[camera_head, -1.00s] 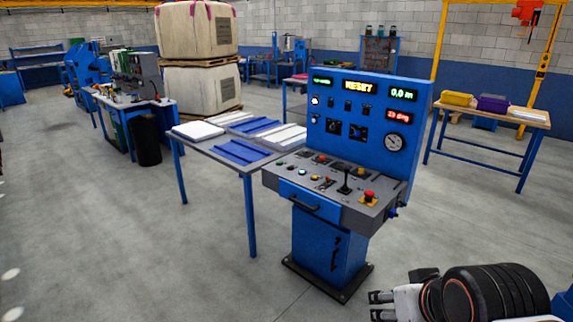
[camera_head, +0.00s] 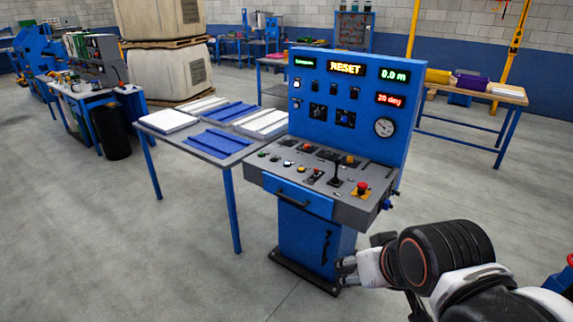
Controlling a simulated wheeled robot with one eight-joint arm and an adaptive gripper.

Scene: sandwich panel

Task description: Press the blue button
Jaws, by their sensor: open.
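The blue control console (camera_head: 318,236) stands in the middle, with a sloping grey desk (camera_head: 290,182) and an upright blue panel (camera_head: 352,86). Small buttons (camera_head: 275,158) sit at the left of the desk; they are too small for me to tell for certain which one is blue. A blue-looking knob (camera_head: 345,118) is on the upright panel, and a blue part (camera_head: 387,204) sticks out at the desk's right side. My gripper (camera_head: 344,273) is open and empty at the lower right, in front of the console's base and below the desk, touching no button.
On the desk are a black lever (camera_head: 336,172) and a red button on a yellow base (camera_head: 361,188). A table with blue and white panels (camera_head: 218,142) adjoins the console's left. A wooden-topped table (camera_head: 470,88) stands behind right. The grey floor in front is clear.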

